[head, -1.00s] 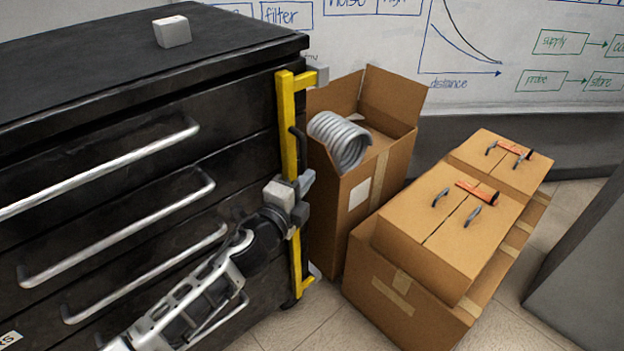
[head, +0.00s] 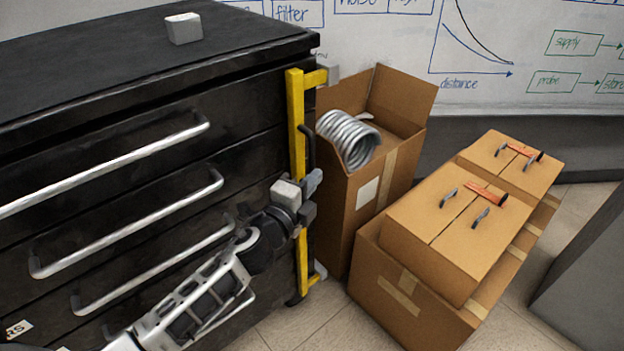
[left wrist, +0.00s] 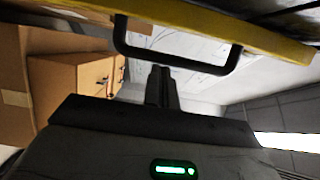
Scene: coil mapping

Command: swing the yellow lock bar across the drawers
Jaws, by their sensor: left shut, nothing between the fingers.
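The yellow lock bar (head: 296,125) stands upright along the right edge of the black drawer cabinet (head: 120,110). It has a black handle on its outer side. The drawer fronts with their silver handles (head: 140,225) are not crossed by the bar. My left gripper (head: 309,184) is at the bar's middle, just below the black handle, and hides part of the bar. In the left wrist view the shut fingers (left wrist: 162,75) point at the black handle (left wrist: 180,62), with the yellow bar running above it. Nothing is between the fingers. My right gripper is not in view.
An open cardboard box (head: 378,190) holding a metal coil (head: 347,138) stands right of the bar. Closed cardboard boxes (head: 450,230) stand further right on the tiled floor. A small grey block (head: 184,29) lies on the cabinet top.

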